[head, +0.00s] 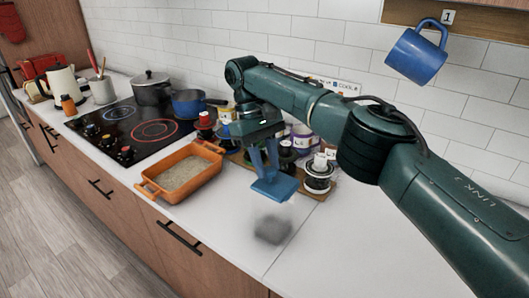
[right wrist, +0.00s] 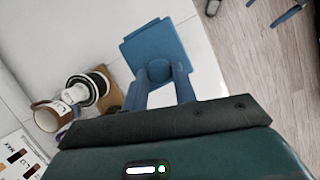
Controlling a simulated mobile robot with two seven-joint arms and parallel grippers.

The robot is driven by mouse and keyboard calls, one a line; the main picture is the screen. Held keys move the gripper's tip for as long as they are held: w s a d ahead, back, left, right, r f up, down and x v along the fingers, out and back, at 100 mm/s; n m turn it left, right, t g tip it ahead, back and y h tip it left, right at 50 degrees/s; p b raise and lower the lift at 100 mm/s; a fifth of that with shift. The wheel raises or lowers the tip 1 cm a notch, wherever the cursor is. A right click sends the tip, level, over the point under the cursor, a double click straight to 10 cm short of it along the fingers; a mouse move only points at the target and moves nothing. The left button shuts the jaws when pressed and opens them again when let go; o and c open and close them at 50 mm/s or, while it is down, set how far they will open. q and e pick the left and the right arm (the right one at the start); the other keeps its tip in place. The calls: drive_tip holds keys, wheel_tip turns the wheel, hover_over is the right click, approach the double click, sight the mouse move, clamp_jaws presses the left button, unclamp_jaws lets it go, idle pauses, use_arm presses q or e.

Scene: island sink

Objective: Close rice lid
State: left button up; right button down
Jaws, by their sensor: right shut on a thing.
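A square blue lid (head: 275,189) is held by my right gripper (head: 266,172), whose two blue fingers are shut on its round knob. The lid also shows in the right wrist view (right wrist: 152,45), with the knob between the fingers (right wrist: 158,78). In the head view, a clear container (head: 272,222) with dark grey contents at its bottom stands on the white counter under the lid. The lid appears over the container's top, slightly tilted; I cannot tell whether they touch. My left gripper is not in view.
An orange baking dish (head: 184,174) with pale grainy contents stands left of the container. Behind are several jars and a black-and-white canister (head: 318,176) on a wooden board. A cooktop (head: 132,128) lies far left. The counter right of the container is clear.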

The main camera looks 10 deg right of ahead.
drive_tip(key=shift+f, duration=0.2)
idle(0.4)
drive_tip(key=c, duration=1.1)
unclamp_jaws()
drive_tip(key=shift+r, duration=0.1)
